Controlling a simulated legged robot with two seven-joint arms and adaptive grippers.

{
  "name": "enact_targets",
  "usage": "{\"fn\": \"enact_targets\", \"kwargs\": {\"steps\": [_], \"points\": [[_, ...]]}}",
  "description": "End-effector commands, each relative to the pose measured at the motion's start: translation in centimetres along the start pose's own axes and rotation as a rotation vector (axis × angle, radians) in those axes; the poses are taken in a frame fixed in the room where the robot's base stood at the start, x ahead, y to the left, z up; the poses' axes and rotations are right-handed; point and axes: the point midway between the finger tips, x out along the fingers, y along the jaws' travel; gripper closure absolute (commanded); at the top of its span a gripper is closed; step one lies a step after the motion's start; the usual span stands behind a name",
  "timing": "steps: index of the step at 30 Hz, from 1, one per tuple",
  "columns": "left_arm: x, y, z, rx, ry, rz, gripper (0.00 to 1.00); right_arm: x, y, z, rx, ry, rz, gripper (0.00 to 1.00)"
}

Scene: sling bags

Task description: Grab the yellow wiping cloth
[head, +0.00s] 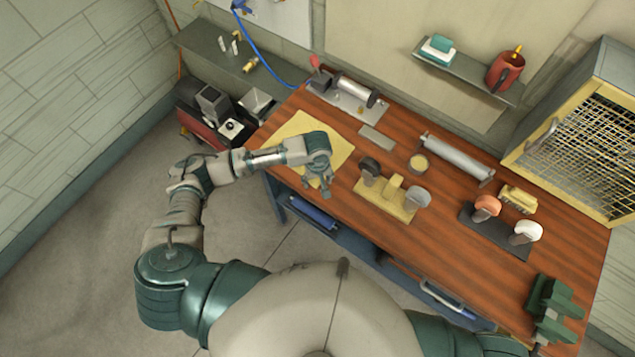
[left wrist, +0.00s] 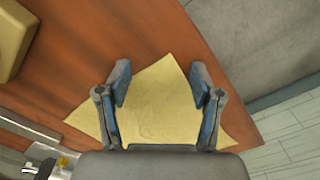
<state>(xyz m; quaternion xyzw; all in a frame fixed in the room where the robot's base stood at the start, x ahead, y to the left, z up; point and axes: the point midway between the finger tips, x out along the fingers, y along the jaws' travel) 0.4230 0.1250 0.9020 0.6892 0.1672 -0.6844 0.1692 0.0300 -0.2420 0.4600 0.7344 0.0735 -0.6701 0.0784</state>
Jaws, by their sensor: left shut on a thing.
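The yellow wiping cloth (head: 291,132) lies at the left end of the wooden workbench. My left gripper (head: 317,188) is over the cloth's near edge, and my forearm and wrist cover part of the cloth. In the left wrist view the cloth (left wrist: 160,112) spreads between and beyond the two fingers of my left gripper (left wrist: 161,84). The fingers stand well apart in the picture, with cloth between them; the gripper is shut on the cloth. The actual contact is hard to see.
A yellow block stand (head: 386,205) with dark and grey rounded pieces is right of the gripper. A roller (head: 457,157), a dark tray (head: 493,236) and a green vise (head: 555,305) lie further right on the workbench (head: 400,262). A mesh cabinet (head: 580,140) is at the far right.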

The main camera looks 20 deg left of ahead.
Motion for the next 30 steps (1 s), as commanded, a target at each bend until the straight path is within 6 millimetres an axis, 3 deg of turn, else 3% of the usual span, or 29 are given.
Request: {"fn": "enact_targets", "kwargs": {"steps": [4, 8, 11, 12, 17, 24, 30], "points": [[0.6, 0.0, 0.5, 0.002, -0.009, -0.003, 0.54, 0.1, 0.0, 0.0, 0.000, 0.000, 0.000, 0.53], [-1.0, 0.0, 0.6, 0.002, -0.011, -0.004, 0.59, -1.8, 0.1, -0.2, 0.000, 0.001, 0.001, 0.53], [-3.2, 0.0, 0.5, 0.002, -0.011, -0.003, 0.94, -4.3, 0.2, -0.5, 0.000, 0.002, 0.001, 0.53], [-4.0, 0.0, 0.5, 0.002, -0.010, -0.003, 1.00, -5.3, 0.2, -0.6, 0.000, 0.002, 0.001, 0.53], [-7.0, -0.1, 0.4, 0.002, -0.007, -0.002, 1.00, -8.8, 0.4, -1.1, 0.000, 0.004, 0.003, 0.53], [-10.8, 0.0, 0.2, 0.002, -0.004, 0.001, 1.00, -8.6, 0.6, -1.0, -0.001, 0.004, 0.006, 0.53], [-11.8, 0.0, 0.2, 0.001, -0.005, -0.002, 1.00, -8.6, 0.6, -1.0, -0.001, 0.004, 0.006, 0.53]]}}
